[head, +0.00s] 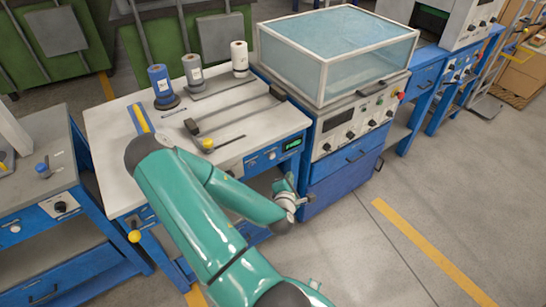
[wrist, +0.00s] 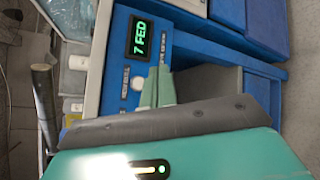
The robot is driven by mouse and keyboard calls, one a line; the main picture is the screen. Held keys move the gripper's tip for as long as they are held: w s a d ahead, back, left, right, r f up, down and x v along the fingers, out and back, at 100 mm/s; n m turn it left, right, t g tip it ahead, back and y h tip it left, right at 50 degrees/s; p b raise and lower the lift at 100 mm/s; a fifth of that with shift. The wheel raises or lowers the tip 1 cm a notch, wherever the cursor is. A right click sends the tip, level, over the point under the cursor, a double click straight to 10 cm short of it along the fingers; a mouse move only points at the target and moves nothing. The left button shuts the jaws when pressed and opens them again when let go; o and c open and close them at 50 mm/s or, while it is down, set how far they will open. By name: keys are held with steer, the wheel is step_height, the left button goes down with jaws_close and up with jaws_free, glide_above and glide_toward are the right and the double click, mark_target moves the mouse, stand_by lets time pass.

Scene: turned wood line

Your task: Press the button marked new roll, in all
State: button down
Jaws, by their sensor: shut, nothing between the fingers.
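The workbench front has a blue panel with a green-lit display (head: 291,144). In the wrist view the display (wrist: 139,37) stands sideways and reads "7 FED". A round white button (wrist: 138,83) sits on the panel beside it, with small white lettering too blurred to read surely. In the head view a small pale button (head: 271,155) shows left of the display. My gripper (head: 300,200) is low in front of the bench, right of my arm. In the wrist view my gripper (wrist: 157,76) is shut and empty, its teal fingers overlapping the panel close to the button; contact cannot be told.
A glass-topped blue machine (head: 335,55) stands close on the right. Another bench (head: 40,165) is at left. Floor at front right is clear.

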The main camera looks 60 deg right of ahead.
steer(key=w+d, duration=0.3)
steer(key=w, duration=0.4)
steer(key=shift+d, duration=0.3)
stand_by(1.8)
steer(key=shift+w+d, duration=0.2)
steer(key=shift+w, duration=0.1)
steer(key=shift+w+d, duration=0.2)
steer(key=shift+w, duration=0.15)
stand_by(0.8)
steer(key=shift+s+a, duration=0.4)
steer(key=shift+s, duration=0.3)
steer(key=s, duration=0.1)
steer(key=s+a, duration=0.1)
steer(key=s, duration=0.1)
steer(key=s+a, duration=0.1)
steer(key=shift+s+a, duration=0.15)
steer(key=shift+s, duration=0.1)
